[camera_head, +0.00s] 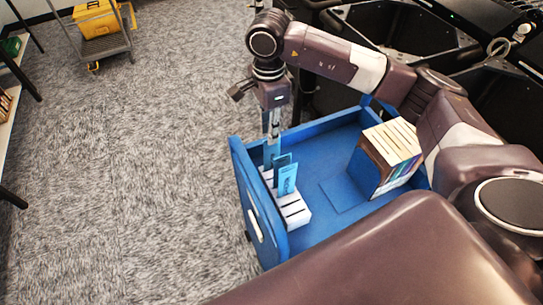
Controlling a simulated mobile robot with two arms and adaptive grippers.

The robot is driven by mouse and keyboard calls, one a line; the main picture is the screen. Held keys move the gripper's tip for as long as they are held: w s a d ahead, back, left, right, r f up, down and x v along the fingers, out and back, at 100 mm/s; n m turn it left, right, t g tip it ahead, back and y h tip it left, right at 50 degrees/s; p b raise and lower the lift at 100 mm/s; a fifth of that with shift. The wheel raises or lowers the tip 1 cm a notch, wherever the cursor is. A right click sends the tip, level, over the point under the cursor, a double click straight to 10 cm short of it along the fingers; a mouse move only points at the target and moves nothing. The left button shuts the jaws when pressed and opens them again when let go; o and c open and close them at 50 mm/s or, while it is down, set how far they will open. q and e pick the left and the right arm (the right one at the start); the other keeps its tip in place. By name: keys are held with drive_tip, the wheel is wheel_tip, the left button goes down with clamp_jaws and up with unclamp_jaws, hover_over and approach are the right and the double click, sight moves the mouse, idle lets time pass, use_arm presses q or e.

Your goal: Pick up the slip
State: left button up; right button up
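A white slotted holder (294,207) stands at the left side of a blue cart tray (330,155). Several blue slips stand upright in it. The front slip (287,180) carries dark lettering. The slip farthest back (271,153) rises higher than the others. My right gripper (271,134) points down, with its fingertips at the top of this tall slip. The fingers are seen edge-on and are small, so I cannot tell whether they are closed on it. My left gripper is not in view.
A box of books or cards (386,157) stands at the tray's right. Black bins (395,28) line the back right. A yellow case (97,18) sits on a grey cart (102,45) at the upper left. The carpet (130,170) left of the blue tray is clear.

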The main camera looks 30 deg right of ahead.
drive_tip(key=p, duration=0.3)
hover_over(272, 160)
wheel_tip(272, 160, down, 6)
drive_tip(key=shift+c, duration=0.7)
clamp_jaws()
